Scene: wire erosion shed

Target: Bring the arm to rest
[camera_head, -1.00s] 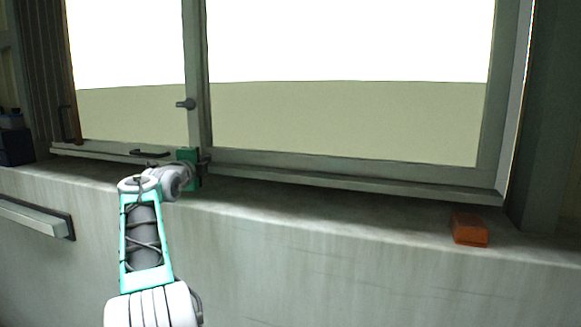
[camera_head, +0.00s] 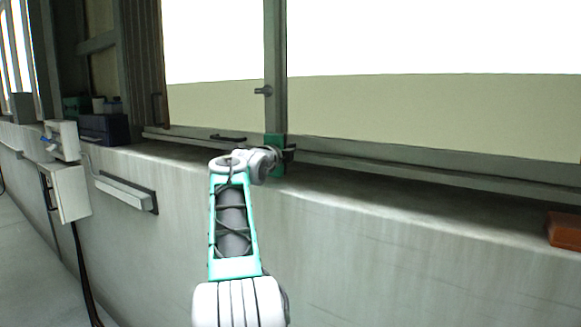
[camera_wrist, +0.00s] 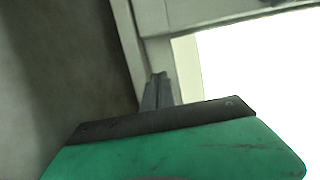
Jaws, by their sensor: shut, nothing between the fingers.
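My arm reaches up from the bottom of the head view, bent at the elbow, toward the window sill. My gripper (camera_head: 290,153) is at its end, seen small and partly hidden, close to the lower window frame by the upright post. In the wrist view the fingers of my gripper (camera_wrist: 158,90) are together beyond the green housing, with nothing between them. Whether the gripper touches the frame cannot be told.
The window frame (camera_head: 276,55) and concrete sill (camera_head: 370,199) lie close by. An orange block (camera_head: 564,231) sits on the sill at right. A dark blue box (camera_head: 103,129), a white wall box (camera_head: 70,193) and a rail (camera_head: 126,190) are at left. Floor shows at lower left.

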